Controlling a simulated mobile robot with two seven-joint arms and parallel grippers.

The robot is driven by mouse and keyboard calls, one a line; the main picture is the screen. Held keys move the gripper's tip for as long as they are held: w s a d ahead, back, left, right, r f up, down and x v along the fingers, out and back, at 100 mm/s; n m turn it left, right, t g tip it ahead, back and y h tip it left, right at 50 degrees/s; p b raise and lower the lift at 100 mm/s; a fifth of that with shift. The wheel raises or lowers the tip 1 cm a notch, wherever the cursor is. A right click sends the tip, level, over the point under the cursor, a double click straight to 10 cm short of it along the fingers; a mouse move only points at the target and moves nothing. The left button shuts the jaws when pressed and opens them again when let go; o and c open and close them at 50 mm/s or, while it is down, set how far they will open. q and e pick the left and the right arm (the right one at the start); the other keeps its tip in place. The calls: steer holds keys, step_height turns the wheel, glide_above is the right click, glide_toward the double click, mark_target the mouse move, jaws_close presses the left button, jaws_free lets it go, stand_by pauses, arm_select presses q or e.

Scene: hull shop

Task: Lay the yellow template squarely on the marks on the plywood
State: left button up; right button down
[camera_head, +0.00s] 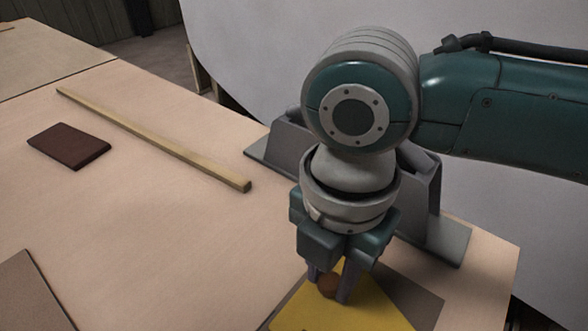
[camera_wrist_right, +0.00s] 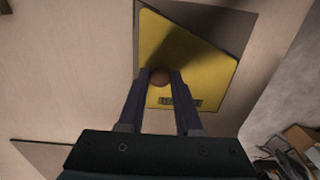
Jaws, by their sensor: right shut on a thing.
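The yellow template (camera_head: 345,309) is a flat plate with a round brown knob (camera_head: 328,286). My right gripper (camera_head: 329,284) points down with its two fingers on either side of the knob and is shut on it. The right wrist view shows the template (camera_wrist_right: 190,60), the knob (camera_wrist_right: 159,76) between the fingers (camera_wrist_right: 160,82), and a dark barred patch near one edge. A grey-brown flat area (camera_head: 415,290) shows beside and partly under the template. I cannot tell whether the template touches it. No marks are clearly visible. My left gripper is not in view.
A grey bracket-like stand (camera_head: 437,229) is close behind my right gripper. A long wooden strip (camera_head: 160,140) and a dark brown block (camera_head: 70,146) lie on the pale worktop (camera_head: 150,240). A brown sheet (camera_head: 28,295) lies at the lower left. The worktop's middle is clear.

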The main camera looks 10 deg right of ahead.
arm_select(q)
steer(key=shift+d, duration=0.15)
arm_select(e)
steer(key=c, duration=0.6)
jaws_free()
steer(key=shift+f, duration=0.1)
step_height(320, 180, up, 12)
steer(key=p, duration=0.3)
steer(key=s+a+f+m+t+y, duration=0.1)
steer(key=s+a+m+y, duration=0.15)
steer(key=m, duration=0.35)
steer(key=s+a+f+m+t+y, duration=0.1)
steer(key=s+a+f+m+y, duration=0.15)
steer(key=m, duration=0.25)
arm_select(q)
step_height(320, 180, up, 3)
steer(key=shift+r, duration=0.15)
arm_select(e)
steer(key=s+d+f+m+t+h, duration=0.1)
steer(key=s+d+m+h, duration=0.3)
steer(key=s+d+m, duration=0.3)
steer(key=d+m, duration=0.5)
steer(key=d, duration=0.2)
steer(key=shift+d+f+m+t+h, duration=0.2)
steer(key=shift+m+t+h, duration=0.1)
steer(key=shift+m+h, duration=0.1)
